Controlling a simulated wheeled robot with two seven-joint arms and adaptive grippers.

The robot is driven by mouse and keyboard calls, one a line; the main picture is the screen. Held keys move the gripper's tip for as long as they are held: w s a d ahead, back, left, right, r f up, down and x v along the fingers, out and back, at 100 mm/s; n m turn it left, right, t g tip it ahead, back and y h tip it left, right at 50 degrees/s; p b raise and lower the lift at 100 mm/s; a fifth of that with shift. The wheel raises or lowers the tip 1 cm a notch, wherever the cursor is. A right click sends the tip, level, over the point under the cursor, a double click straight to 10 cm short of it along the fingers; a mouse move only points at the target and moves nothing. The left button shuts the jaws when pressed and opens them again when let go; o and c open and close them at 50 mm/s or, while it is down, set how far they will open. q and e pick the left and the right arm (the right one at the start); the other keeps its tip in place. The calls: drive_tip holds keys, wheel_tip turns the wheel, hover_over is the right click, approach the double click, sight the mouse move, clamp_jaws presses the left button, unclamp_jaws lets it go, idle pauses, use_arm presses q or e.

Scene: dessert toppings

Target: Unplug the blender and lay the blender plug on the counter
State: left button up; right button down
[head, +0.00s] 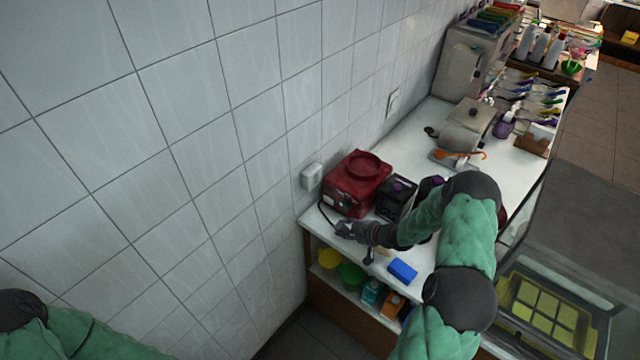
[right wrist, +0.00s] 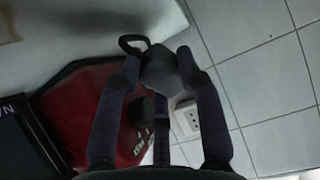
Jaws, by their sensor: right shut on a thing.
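The red blender base (head: 352,190) stands on the white counter (head: 416,252) against the tiled wall; it also shows in the right wrist view (right wrist: 84,105). My right gripper (head: 346,230) is low over the counter's near end, in front of the base. It is shut on the grey blender plug (right wrist: 160,70), whose dark cord (right wrist: 133,42) curves away beside it. The white wall outlet (head: 312,176) is left of the base and apart from the plug. In the right wrist view the outlet (right wrist: 212,115) shows dark socket holes. My left gripper is out of view.
A dark appliance (head: 396,197) stands right of the base. A blue block (head: 402,270) lies near the counter's front edge. Coloured containers (head: 351,274) fill the shelf below. A grey-lidded box (head: 466,125) stands farther back. Bare counter shows around the blue block.

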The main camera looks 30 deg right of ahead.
drive_tip(key=shift+f+b, duration=0.7)
drive_tip(key=shift+f, duration=0.4)
drive_tip(key=c, duration=0.7)
unclamp_jaws()
drive_tip(key=shift+c, duration=0.2)
drive_tip(key=o, duration=0.4)
drive_tip(key=shift+s+d+r+p, duration=0.3)
drive_tip(key=shift+s+r+p, duration=0.45)
drive_tip(key=shift+r+p, duration=0.65)
drive_tip(key=shift+s+d+r+p, duration=0.35)
drive_tip(key=shift+s+r+p, duration=0.45)
drive_tip(key=shift+r+p, duration=0.55)
drive_tip(key=shift+s+d+r+p, duration=0.3)
drive_tip(key=shift+s+r+p, duration=0.45)
drive_tip(key=shift+r+p, duration=0.65)
